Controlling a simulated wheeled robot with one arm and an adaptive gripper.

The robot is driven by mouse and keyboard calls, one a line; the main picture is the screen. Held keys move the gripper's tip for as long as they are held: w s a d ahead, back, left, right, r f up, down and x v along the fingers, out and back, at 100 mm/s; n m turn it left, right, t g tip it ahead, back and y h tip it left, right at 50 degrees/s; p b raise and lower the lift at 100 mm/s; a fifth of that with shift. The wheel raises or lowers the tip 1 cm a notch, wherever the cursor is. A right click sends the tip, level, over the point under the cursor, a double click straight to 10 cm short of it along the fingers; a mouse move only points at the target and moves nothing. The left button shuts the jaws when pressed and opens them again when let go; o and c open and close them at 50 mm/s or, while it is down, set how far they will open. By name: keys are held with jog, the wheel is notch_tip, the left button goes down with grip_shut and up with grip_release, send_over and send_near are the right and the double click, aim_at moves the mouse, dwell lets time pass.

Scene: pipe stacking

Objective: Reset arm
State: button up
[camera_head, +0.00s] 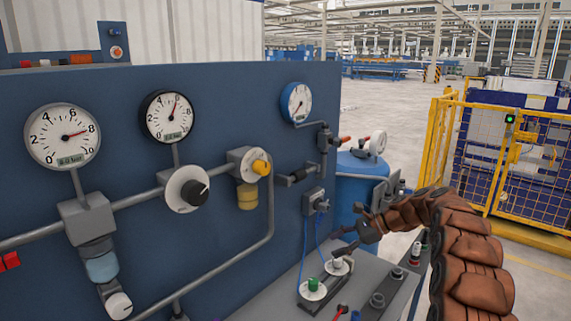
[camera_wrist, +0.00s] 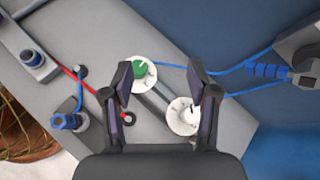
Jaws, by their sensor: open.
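My arm in a brown segmented sleeve reaches in from the right of the head view. Its dark gripper (camera_head: 350,240) hangs over the grey bench (camera_head: 272,300) below the blue panel. In the wrist view my gripper (camera_wrist: 160,82) is open, its two fingers apart with nothing held. Behind and between the fingertips are a white dial with a green knob (camera_wrist: 140,70) and a second white dial (camera_wrist: 184,115) on a dark strip. The green knob also shows in the head view (camera_head: 313,284). I cannot tell whether the fingers touch either dial.
The blue panel (camera_head: 230,100) carries three gauges, valves and grey pipes. Blue cables (camera_wrist: 235,70) and a red cable (camera_wrist: 90,92) run close to my fingers. A blue drum (camera_head: 352,185) stands behind my gripper. A yellow fence (camera_head: 490,150) is at right, with open floor beyond.

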jog(key=s+a+r+n+g+h, duration=0.1)
jog(key=s+a+r+n+h, duration=0.15)
jog(key=s, duration=0.55)
jog(key=s+a+r+n+g+h, duration=0.1)
jog(key=s+a+n, duration=0.15)
jog(key=s, duration=0.55)
jog(key=s+a+r+n+g+h, duration=0.1)
jog(key=s+r+n, duration=0.15)
jog(key=s, duration=0.55)
jog(key=s+d+f+n+h, duration=0.1)
jog(key=s+d+n+h, duration=0.1)
jog(key=s, duration=0.8)
jog(key=s+d+f+n+h, duration=0.2)
jog(key=s+d+n, duration=0.1)
jog(key=s, duration=0.6)
jog(key=s+d+f+n+h, duration=0.2)
jog(key=s+d+n, duration=0.1)
jog(key=s, duration=0.7)
jog(key=shift+s+d+n+h, duration=0.3)
jog(key=shift+n+h, duration=0.05)
jog(key=shift+n, duration=0.2)
